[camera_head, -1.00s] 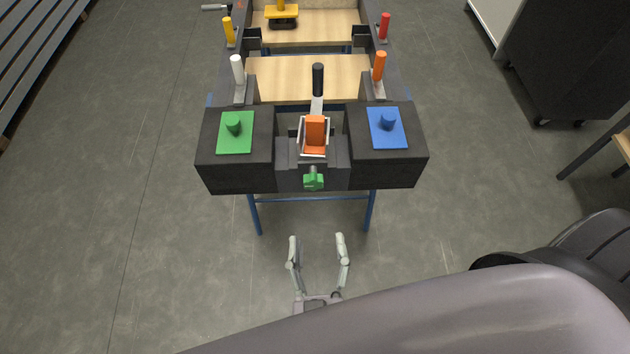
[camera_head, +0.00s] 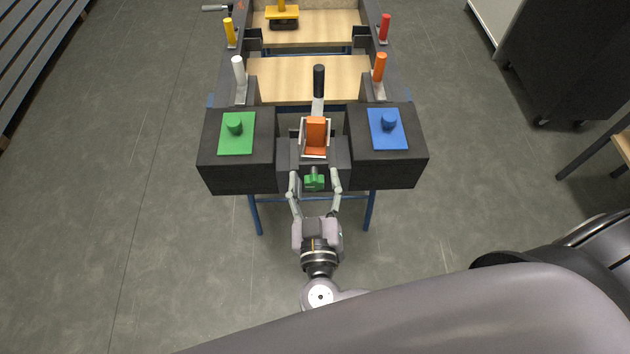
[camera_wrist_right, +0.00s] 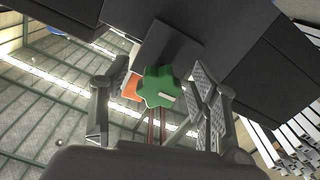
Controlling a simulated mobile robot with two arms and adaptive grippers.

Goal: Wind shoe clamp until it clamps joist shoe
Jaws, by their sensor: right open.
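The shoe clamp's green star knob (camera_head: 314,182) sits at the front of the dark block, below an orange piece (camera_head: 316,136) in a pale metal U-shaped shoe (camera_head: 302,140). My right gripper (camera_head: 315,178) is open, with one finger on each side of the green knob. In the right wrist view the green knob (camera_wrist_right: 160,88) lies between the open fingers (camera_wrist_right: 160,92), with visible gaps on both sides. A small part of the orange piece (camera_wrist_right: 131,88) shows behind the knob. My left gripper is not in view.
A green plate (camera_head: 236,143) with a peg is on the left block, and a blue plate (camera_head: 387,140) on the right block. A black-handled lever (camera_head: 319,80) stands behind the shoe. The floor in front is clear.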

